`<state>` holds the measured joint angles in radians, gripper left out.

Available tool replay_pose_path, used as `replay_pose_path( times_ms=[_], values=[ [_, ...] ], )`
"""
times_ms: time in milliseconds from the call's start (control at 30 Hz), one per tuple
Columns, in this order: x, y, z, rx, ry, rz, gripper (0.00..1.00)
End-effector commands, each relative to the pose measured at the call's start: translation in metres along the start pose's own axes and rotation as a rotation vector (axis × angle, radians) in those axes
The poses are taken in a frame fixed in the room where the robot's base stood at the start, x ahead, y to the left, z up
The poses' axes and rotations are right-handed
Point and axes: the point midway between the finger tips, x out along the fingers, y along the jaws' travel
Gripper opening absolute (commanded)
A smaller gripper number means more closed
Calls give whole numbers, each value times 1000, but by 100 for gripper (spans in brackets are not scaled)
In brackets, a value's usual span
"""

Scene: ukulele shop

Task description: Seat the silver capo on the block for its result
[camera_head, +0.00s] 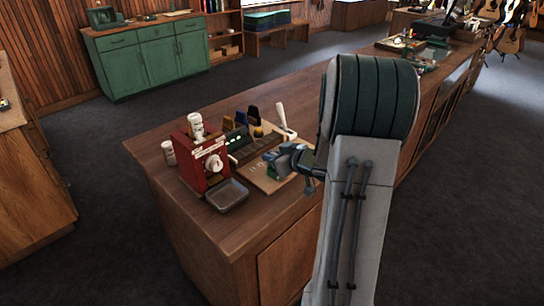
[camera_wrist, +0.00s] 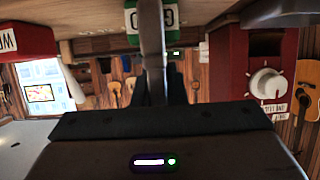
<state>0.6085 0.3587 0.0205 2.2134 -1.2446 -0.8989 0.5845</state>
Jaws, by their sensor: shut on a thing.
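My gripper (camera_head: 284,161) is low over the right part of a pale board (camera_head: 254,178) on the wooden counter. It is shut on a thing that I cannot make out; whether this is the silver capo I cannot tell. In the wrist view, a grey-brown bar stands before a green and white label (camera_wrist: 131,17) with dark letters, partly hidden. A dark block (camera_head: 238,139) with small green lights stands just left of my gripper; I cannot tell whether it is the task's block. No silver capo shows clearly elsewhere.
A red machine (camera_head: 190,164) with a white knob (camera_wrist: 267,84) stands left of the board. A grey tray (camera_head: 227,196) lies before it, and a white jar (camera_head: 169,152) beside it. Several upright coloured pieces (camera_head: 241,119) and a white lever (camera_head: 284,117) stand behind.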

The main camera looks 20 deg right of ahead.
Motion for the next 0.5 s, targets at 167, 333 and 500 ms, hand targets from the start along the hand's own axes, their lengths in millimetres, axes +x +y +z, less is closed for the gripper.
replay_pose_path(
  times_ms=[167, 333, 500],
  values=[
    [2, 0, 4, 1, 0, 0, 0],
    [2, 0, 4, 0, 0, 0, 20],
    [1, 0, 4, 0, 0, 0, 20]
  ],
)
